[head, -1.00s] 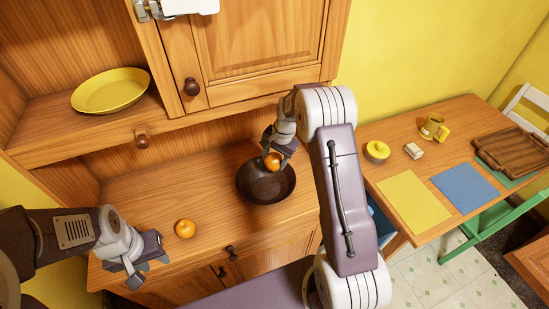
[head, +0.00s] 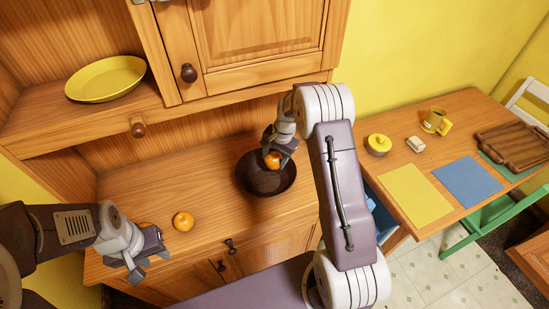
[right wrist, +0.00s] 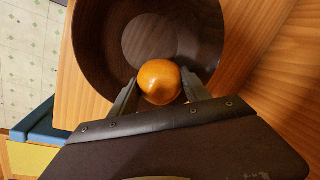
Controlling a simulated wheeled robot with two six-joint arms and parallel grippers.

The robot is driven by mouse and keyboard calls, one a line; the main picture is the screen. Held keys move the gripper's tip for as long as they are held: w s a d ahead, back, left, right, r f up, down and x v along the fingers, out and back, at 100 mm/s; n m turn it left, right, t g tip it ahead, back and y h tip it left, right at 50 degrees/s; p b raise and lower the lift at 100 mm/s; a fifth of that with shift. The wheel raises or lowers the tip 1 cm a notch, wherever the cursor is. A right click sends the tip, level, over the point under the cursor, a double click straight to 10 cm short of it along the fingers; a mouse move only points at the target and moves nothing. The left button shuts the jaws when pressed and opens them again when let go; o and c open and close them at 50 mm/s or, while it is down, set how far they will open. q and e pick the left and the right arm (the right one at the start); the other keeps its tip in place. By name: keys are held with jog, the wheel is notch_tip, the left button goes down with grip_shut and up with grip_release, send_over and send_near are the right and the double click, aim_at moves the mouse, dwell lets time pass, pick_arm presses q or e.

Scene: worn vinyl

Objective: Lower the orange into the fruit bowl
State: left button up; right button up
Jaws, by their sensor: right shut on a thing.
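The dark brown fruit bowl (head: 254,183) stands on the wooden counter. My right gripper (head: 277,154) is shut on an orange (head: 273,160) and holds it over the bowl, towards its back. In the right wrist view the orange (right wrist: 160,82) sits between the two fingertips, in front of the bowl's inside (right wrist: 100,40); the bowl looks empty there. Whether the orange touches the bowl I cannot tell. My left gripper (head: 147,268) is open and empty over the counter's front left.
Another orange (head: 183,221) lies on the counter left of the bowl, and a further orange (head: 144,225) peeks out behind my left gripper. A yellow plate (head: 106,80) sits on the shelf. The cabinet (head: 262,45) overhangs the counter. A table (head: 405,165) stands at right.

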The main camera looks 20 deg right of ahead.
aim_at(277, 157)
jog(key=shift+f+b, duration=1.4)
jog(key=shift+f, duration=0.75)
dwell(0.9)
jog(key=o, duration=1.5)
jog(key=shift+o, duration=0.4)
jog(key=r, duration=0.3)
jog(key=s+r, duration=0.1)
jog(key=r, duration=0.2)
jog(key=d+r+b, duration=0.1)
jog(key=r, duration=0.2)
jog(key=shift+s, duration=0.25)
